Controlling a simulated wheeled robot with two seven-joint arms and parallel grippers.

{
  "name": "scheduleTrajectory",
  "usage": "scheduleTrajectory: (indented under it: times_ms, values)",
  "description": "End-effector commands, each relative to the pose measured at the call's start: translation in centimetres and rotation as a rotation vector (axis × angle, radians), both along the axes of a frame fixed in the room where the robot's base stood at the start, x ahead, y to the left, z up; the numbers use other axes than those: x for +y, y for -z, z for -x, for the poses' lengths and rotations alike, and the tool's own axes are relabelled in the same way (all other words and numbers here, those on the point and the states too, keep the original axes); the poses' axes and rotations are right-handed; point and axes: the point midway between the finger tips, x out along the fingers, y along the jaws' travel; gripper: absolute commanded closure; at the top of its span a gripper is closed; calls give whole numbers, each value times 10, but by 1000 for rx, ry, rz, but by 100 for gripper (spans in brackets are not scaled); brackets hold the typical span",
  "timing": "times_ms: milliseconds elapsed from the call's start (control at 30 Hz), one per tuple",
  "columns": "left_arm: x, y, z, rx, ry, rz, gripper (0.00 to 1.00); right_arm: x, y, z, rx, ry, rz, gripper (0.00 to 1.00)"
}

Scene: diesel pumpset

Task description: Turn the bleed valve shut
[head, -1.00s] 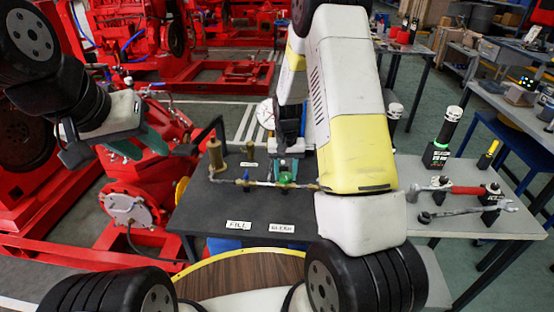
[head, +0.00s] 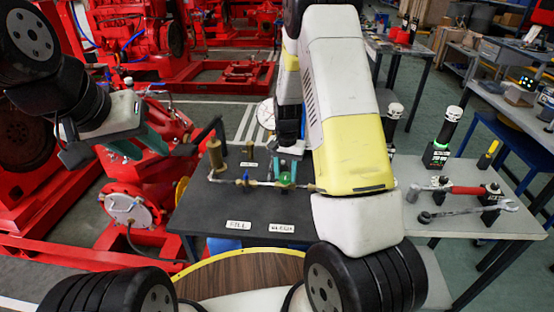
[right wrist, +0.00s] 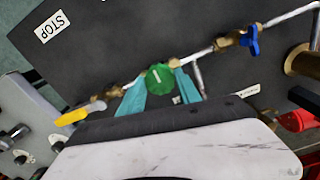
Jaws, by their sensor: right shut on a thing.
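The bleed valve is a green round knob (head: 284,181) on a thin pipe above the dark table top, near the BLEED label (head: 282,228). In the right wrist view the green knob (right wrist: 158,77) shows a pale mark on its face. My right gripper (head: 287,171) is shut on the knob; in the right wrist view its teal fingers (right wrist: 158,88) stand on either side of it. My left gripper (head: 138,146) is open and empty, well to the left of the pipe, in front of the red machinery.
A blue valve handle (right wrist: 250,40) and a yellow lever (right wrist: 70,116) sit on the same pipe, either side of the knob. Brass cylinders (head: 215,155) stand at the table's back left. A grey bench (head: 440,215) with tools is at the right.

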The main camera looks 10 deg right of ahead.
Motion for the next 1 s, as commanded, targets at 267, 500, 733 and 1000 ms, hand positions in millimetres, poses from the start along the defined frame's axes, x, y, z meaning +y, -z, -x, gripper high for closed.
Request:
scheduleTrajectory:
  times_ms: [267,500,733,1000]
  values:
    - [0,0,0,0,0,0,64,0,0,0,-1,2,0,38]
    - [0,0,0,0,0,0,64,0,0,0,0,0,0,38]
    - [0,0,0,0,0,0,64,0,-23,-1,-4,-1,0,38]
    - [0,0,0,0,0,0,64,1,-66,-1,-3,0,-2,38]
